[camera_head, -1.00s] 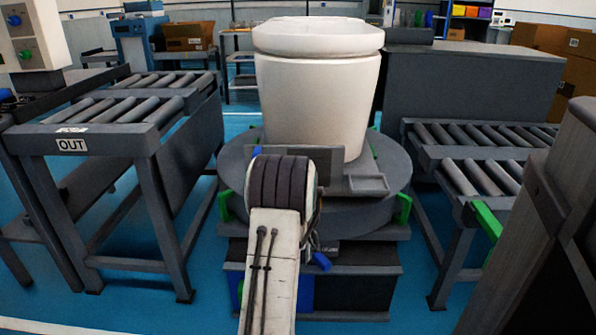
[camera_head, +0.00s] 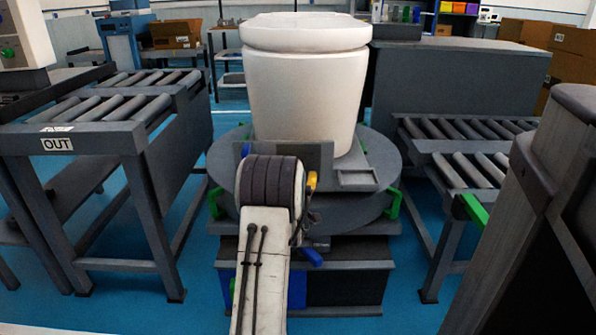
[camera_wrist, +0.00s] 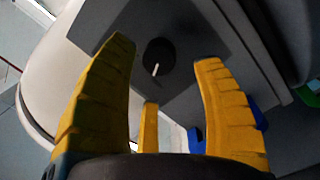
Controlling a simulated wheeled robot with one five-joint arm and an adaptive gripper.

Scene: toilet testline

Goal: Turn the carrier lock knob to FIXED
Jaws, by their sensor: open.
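The carrier lock knob (camera_wrist: 159,56) is a dark round knob with a white pointer line, on a grey plate (camera_wrist: 190,28) in the wrist view. The line stands nearly upright in that picture. My gripper (camera_wrist: 168,66) is open, its yellow fingers spread to either side of the knob, with no visible contact. In the head view my arm hides the knob and most of the gripper; only a bit of yellow finger (camera_head: 311,181) shows. The white toilet (camera_head: 305,95) stands on the round grey carrier (camera_head: 385,165) behind the plate. The knob's labels are not readable.
A roller conveyor marked OUT (camera_head: 75,140) stands at left and another roller conveyor (camera_head: 470,150) at right. Green clamps (camera_head: 393,203) sit on the carrier's rim. Blue parts (camera_wrist: 197,140) lie near the right finger. Blue floor is open between the stands.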

